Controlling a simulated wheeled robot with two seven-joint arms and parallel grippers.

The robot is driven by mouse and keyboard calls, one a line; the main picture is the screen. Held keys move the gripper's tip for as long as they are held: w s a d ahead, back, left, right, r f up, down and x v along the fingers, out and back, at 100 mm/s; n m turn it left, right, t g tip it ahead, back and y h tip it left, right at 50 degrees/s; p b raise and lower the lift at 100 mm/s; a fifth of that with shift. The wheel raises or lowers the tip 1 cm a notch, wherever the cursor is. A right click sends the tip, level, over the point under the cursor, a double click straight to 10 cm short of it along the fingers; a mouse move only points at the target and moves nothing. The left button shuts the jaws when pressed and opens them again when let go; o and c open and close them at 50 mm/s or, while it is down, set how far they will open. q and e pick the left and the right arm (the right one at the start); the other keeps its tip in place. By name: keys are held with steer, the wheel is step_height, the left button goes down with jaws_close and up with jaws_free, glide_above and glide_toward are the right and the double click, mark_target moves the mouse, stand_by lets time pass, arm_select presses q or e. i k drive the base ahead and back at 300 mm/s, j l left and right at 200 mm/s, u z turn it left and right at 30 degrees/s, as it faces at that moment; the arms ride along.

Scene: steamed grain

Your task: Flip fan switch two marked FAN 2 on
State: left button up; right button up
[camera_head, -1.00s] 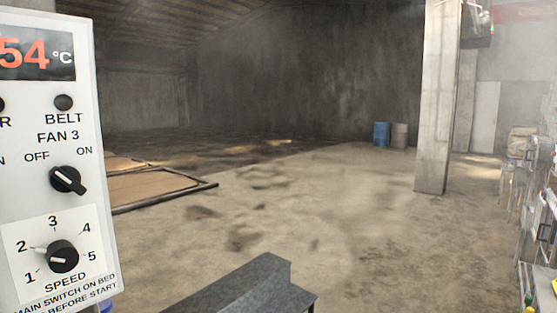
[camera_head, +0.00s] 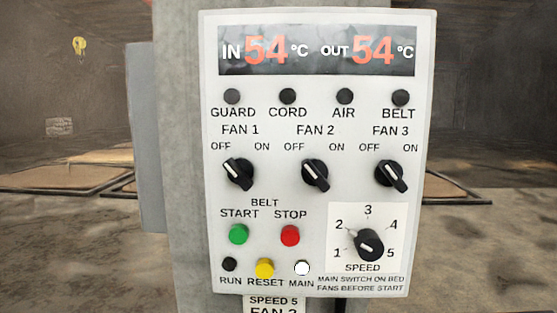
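A white control panel (camera_head: 213,200) fills the middle of the view, fixed on a concrete pillar. The FAN 2 switch (camera_head: 315,175) is a black rotary knob in the middle of the row, its white mark toward the upper left, at OFF. The FAN 1 switch (camera_head: 238,173) and FAN 3 switch (camera_head: 392,176) beside it also have their marks toward OFF. A label (camera_head: 274,304) under the panel reads SPEED 5 and a fan line cut off by the frame edge. Neither of my grippers is in view.
The panel also holds a green START button (camera_head: 239,234), a red STOP button (camera_head: 290,235), a yellow RESET button (camera_head: 264,268), a white MAIN lamp (camera_head: 302,268) and a SPEED dial (camera_head: 369,244) pointing near 2. Both displays read 54 °C. A grey box (camera_head: 146,140) adjoins the pillar.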

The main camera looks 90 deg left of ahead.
mark_target(314, 172)
steer(key=u, duration=2.5)
